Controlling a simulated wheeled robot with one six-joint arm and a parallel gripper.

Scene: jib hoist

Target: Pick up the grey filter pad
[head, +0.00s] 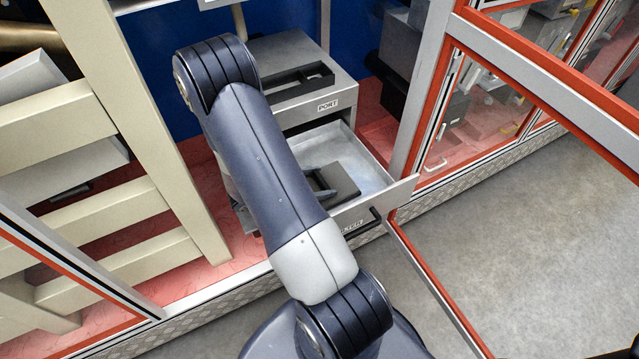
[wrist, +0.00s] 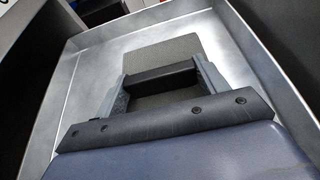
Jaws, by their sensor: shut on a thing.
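The grey filter pad (wrist: 165,50) is a flat grey slab with a dark raised bar (wrist: 160,76) across it, inside an open metal drawer (wrist: 88,42). In the wrist view my gripper (wrist: 162,74) has one finger at each end of the bar and is shut on it. Part of the pad is hidden behind the bar and the gripper body. In the head view the pad (head: 342,182) shows as a dark slab in the drawer (head: 377,200), partly covered by my arm. I cannot tell whether the pad touches the drawer floor.
The drawer's walls stand around the gripper. Above the drawer is a grey cabinet (head: 340,92) with a black-framed slot (head: 300,82) and a PORT label. A cream rail frame (head: 150,130) stands at left. Red-edged glass doors (head: 490,105) stand at right; open floor (head: 520,240) lies in front.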

